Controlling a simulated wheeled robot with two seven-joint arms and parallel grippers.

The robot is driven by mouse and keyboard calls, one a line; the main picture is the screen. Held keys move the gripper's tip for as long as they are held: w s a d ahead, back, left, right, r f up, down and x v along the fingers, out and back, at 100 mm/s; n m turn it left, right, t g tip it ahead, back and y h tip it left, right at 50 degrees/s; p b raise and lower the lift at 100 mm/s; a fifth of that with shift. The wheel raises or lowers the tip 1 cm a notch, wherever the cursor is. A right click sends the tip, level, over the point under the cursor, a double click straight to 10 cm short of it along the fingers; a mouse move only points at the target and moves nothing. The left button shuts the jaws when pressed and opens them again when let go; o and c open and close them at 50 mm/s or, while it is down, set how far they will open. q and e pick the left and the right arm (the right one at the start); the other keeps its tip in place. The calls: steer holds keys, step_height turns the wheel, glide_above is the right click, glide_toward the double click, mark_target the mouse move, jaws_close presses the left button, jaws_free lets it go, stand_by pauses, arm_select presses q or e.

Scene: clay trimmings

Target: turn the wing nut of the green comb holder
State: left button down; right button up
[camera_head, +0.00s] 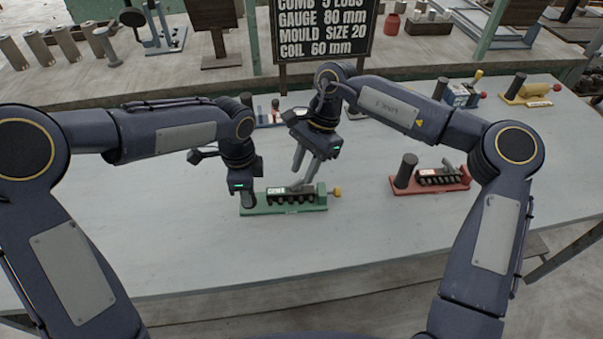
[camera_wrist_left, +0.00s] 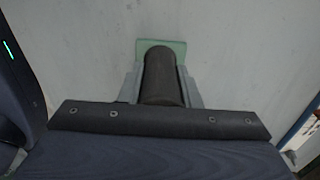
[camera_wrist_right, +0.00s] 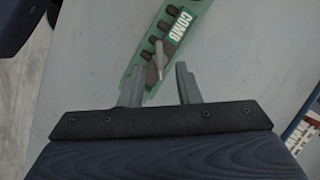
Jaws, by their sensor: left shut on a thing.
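The green comb holder (camera_head: 292,209) lies on the grey table, with a row of dark lugs, a white COMB label and a yellow knob (camera_head: 337,191) at its right end. My left gripper (camera_head: 246,192) is shut on the holder's dark upright post (camera_wrist_left: 162,78), at its left end. The grey wing nut (camera_wrist_right: 160,60) lies across the holder beside the label in the right wrist view.
A red comb holder (camera_head: 440,186) with a dark post stands to the right. A blue holder (camera_head: 459,96) and a yellow one (camera_head: 528,92) stand at the back right. A black sign (camera_head: 322,30) stands behind the table. The table front is clear.

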steer(key=v, duration=0.9)
steer(key=shift+r, duration=0.25)
arm_select(q)
steer(key=c, duration=1)
jaws_free()
